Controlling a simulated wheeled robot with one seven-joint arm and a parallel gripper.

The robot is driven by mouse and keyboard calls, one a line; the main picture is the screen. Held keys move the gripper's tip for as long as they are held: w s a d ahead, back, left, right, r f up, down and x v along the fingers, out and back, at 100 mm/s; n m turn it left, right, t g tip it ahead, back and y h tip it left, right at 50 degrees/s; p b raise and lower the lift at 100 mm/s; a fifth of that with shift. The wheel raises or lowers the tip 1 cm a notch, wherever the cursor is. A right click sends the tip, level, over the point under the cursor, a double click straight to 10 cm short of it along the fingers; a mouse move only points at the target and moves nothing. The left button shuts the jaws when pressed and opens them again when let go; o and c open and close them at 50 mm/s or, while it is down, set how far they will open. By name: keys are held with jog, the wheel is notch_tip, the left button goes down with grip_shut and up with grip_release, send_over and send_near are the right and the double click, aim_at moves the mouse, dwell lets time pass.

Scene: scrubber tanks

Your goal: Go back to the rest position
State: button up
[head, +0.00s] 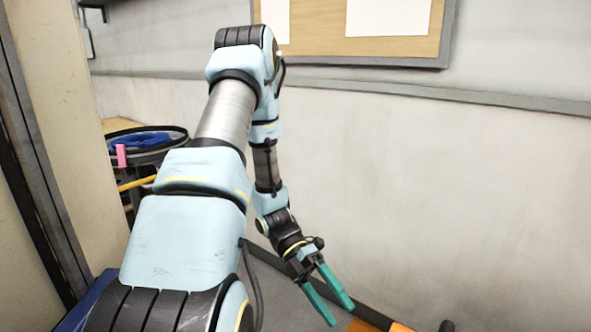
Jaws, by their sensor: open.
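My gripper (335,302) has two teal fingers. They are spread apart, with nothing between them. It hangs at the end of my light-blue arm, low in the middle of the head view, and points down and to the right. The arm reaches forward and up from the lower left, then bends down at its far joint. The gripper appears in front of the foot of the pale wall (480,200), over the floor. Its distance from the wall is hard to tell.
A framed board (325,25) with white sheets hangs on the wall. Behind the arm at left stands a round dark-rimmed container (170,153) with blue material inside. A beige panel (75,130) stands close at left. An orange item (400,327) lies low near the gripper.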

jog(key=w+a+r+m+t+y, duration=0.3)
jog(key=a+r+m+t, duration=0.3)
jog(key=m, duration=0.8)
jog(key=w+a+r+m+t+y, duration=0.4)
jog(key=a+r+m+t, duration=0.2)
jog(key=m, duration=0.9)
jog(key=a, duration=0.2)
jog(key=shift+w+a+y, duration=0.15)
jog(key=shift+a+y, duration=0.15)
jog(key=shift+y, duration=0.1)
